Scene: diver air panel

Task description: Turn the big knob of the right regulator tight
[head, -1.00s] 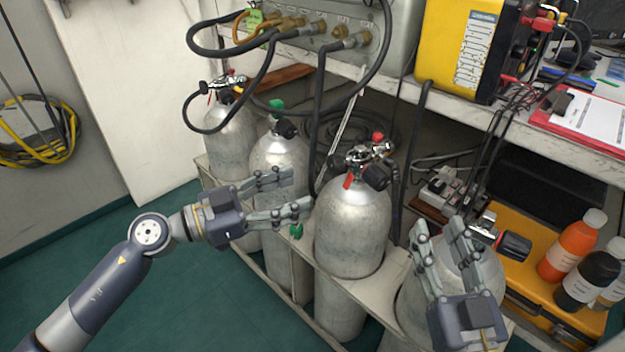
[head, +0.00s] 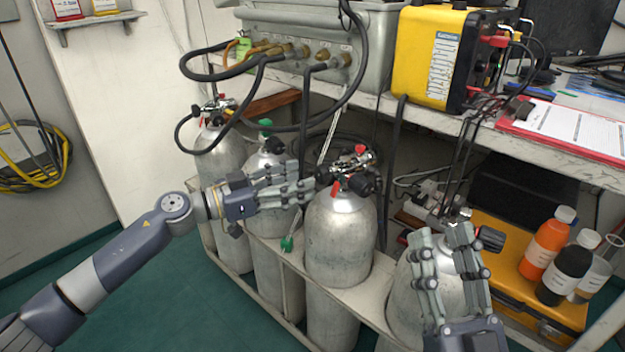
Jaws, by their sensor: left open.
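The right regulator (head: 350,163) sits on top of the third silver cylinder (head: 341,235), with a red cap and red tags. A big black knob (head: 362,185) shows at its right side, and another dark round part (head: 325,177) at its left. My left gripper (head: 308,187) is open, its fingers pointing right, with the tips just left of the regulator. I cannot tell if they touch it. My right gripper (head: 444,236) is open, fingers pointing up, in front of the rightmost cylinder (head: 402,290) and partly hiding it.
Another regulator (head: 215,108) is on the leftmost cylinder. Black hoses (head: 322,125) hang from the grey panel (head: 375,50). The rightmost cylinder's valve has a black knob (head: 490,238). Bottles (head: 545,245) stand on a yellow case (head: 500,275) at right. A bench edge (head: 440,122) overhangs behind.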

